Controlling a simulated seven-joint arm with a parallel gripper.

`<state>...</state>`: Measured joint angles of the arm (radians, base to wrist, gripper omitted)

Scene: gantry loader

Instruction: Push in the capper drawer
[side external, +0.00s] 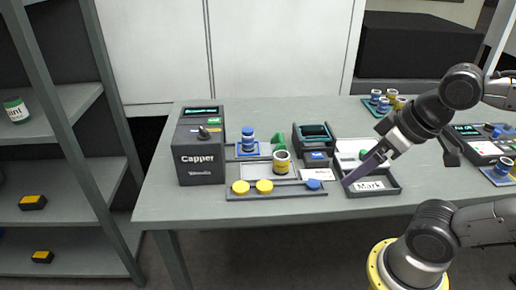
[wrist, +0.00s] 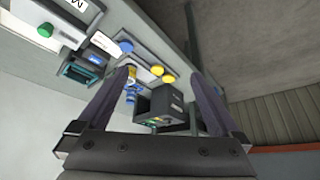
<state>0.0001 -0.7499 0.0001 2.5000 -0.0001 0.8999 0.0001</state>
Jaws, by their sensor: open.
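The capper (side external: 200,158) is a dark grey box with a "Capper" label and a knob, standing at the left of the table. In the wrist view the capper (wrist: 167,104) shows upside down between my fingers, at a distance. I cannot make out a drawer standing out from it in either view. My gripper (side external: 347,183) is well to the right of the capper, with a purple finger low over the tray marked "Mark" (side external: 372,187). In the wrist view my gripper (wrist: 158,74) has its two fingers wide apart with nothing held between them.
Right of the capper are stacked blue jars (side external: 248,141), a yellow-labelled jar (side external: 282,162) and a rack (side external: 240,195) with yellow and blue caps. A dark device (side external: 313,138) stands between capper and gripper. More jars (side external: 382,102) stand behind the arm. Shelves (side external: 60,170) are at left.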

